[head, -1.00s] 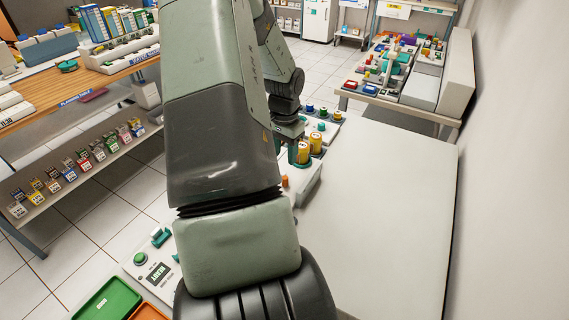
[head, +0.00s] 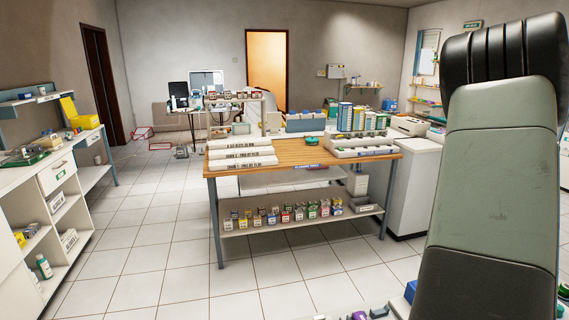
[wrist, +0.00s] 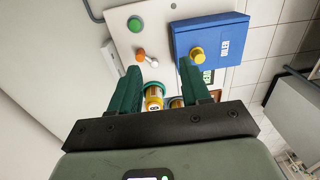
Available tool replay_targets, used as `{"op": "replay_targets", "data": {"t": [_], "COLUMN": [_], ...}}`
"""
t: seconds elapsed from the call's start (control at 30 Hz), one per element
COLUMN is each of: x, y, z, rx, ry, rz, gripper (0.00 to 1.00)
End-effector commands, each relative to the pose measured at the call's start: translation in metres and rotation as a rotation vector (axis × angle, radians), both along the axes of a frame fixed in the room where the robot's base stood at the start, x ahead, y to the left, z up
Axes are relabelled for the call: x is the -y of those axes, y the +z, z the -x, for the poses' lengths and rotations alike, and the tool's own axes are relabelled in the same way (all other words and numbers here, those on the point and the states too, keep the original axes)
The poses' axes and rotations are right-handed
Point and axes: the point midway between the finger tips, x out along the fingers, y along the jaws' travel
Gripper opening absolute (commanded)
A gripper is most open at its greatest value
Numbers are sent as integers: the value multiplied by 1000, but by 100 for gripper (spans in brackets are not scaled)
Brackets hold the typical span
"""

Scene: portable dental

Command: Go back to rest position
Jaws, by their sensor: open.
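In the wrist view my gripper (wrist: 158,68) is open, with its two dark green fingers spread apart. A yellow jar-like object with a pale label (wrist: 154,97) shows between the fingers, low near the gripper's base. In the head view my arm fills the right side, and my gripper is out of sight.
The wrist view shows a white panel (wrist: 150,40) with a green button (wrist: 135,24), an orange button and a lever, beside a blue box (wrist: 215,36) with a yellow knob. In the head view a wooden-topped table (head: 295,161) stands mid-room; tiled floor (head: 150,235) is clear to its left.

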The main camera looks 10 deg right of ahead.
Motion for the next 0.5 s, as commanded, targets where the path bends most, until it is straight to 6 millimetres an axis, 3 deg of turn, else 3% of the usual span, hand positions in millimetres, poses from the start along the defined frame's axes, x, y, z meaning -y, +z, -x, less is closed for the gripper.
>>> {"op": "replay_targets", "data": {"t": [0.03,0.1,0.2,0.33,0.5], "x": [-24,-61,-120,-195,-285], "y": [26,58,102,151,200], "z": [-22,-44,-65,-71,-49], "rx": [35,71,117,166,217], "ry": [83,206,397,648,976], "rz": [5,9,17,44,105], "gripper": [47,47,47,47,47]}}
